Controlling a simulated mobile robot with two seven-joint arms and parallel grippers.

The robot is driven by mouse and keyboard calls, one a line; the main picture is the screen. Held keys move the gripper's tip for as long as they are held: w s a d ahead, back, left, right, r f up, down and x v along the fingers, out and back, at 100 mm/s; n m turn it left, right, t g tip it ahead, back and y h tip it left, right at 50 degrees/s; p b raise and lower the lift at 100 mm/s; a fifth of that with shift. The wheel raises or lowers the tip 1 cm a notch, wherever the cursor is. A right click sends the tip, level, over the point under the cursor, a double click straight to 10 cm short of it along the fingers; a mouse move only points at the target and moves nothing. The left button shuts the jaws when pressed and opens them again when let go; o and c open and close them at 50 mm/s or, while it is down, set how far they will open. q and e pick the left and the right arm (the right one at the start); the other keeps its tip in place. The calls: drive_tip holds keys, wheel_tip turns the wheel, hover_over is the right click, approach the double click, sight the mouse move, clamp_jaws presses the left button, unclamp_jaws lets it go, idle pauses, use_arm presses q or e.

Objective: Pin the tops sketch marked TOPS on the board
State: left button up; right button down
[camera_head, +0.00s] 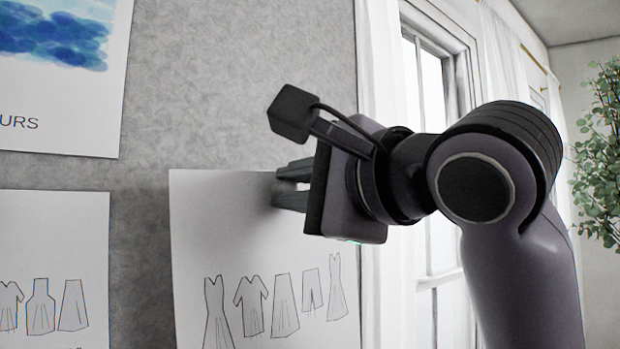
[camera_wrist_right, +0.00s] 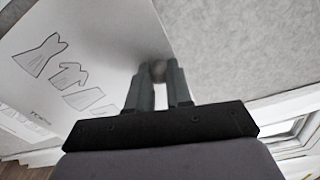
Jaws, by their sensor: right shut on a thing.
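A white sheet with line drawings of dresses, a top, a skirt and shorts (camera_head: 230,235) hangs upright at the grey board (camera_head: 240,80). The sheet shows tilted at the left in the right wrist view (camera_wrist_right: 95,45). My right gripper (camera_head: 278,187) is at the sheet's top edge. In the wrist view its fingers (camera_wrist_right: 157,78) are close together around a small, blurred, round pin-like thing (camera_wrist_right: 157,69), by the sheet's edge. Whether it touches the board is unclear. My left gripper is not in view.
Another garment sheet (camera_head: 50,235) is on the board at the lower left. A blue watercolour poster (camera_head: 60,90), lettered "URS", is above it. A curtained window (camera_head: 430,80) and a leafy plant (camera_head: 600,150) are to the right. The board above the sheet is bare.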

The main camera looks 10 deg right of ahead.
sight(273, 190)
drive_tip(key=shift+p+x, duration=0.75)
drive_tip(key=shift+x, duration=1.65)
drive_tip(key=shift+p+x, duration=0.55)
drive_tip(key=shift+x, duration=0.4)
drive_tip(key=shift+w+a+r, duration=0.1)
drive_tip(key=shift+w+a, duration=0.1)
drive_tip(key=shift+w, duration=0.2)
drive_tip(key=shift+w+a, duration=0.1)
drive_tip(key=shift+w, duration=0.05)
drive_tip(key=shift+w+a+p, duration=0.2)
drive_tip(key=shift+w+p, duration=0.1)
drive_tip(key=shift+p, duration=0.15)
drive_tip(key=c, duration=0.9)
unclamp_jaws()
drive_tip(key=shift+c, duration=0.2)
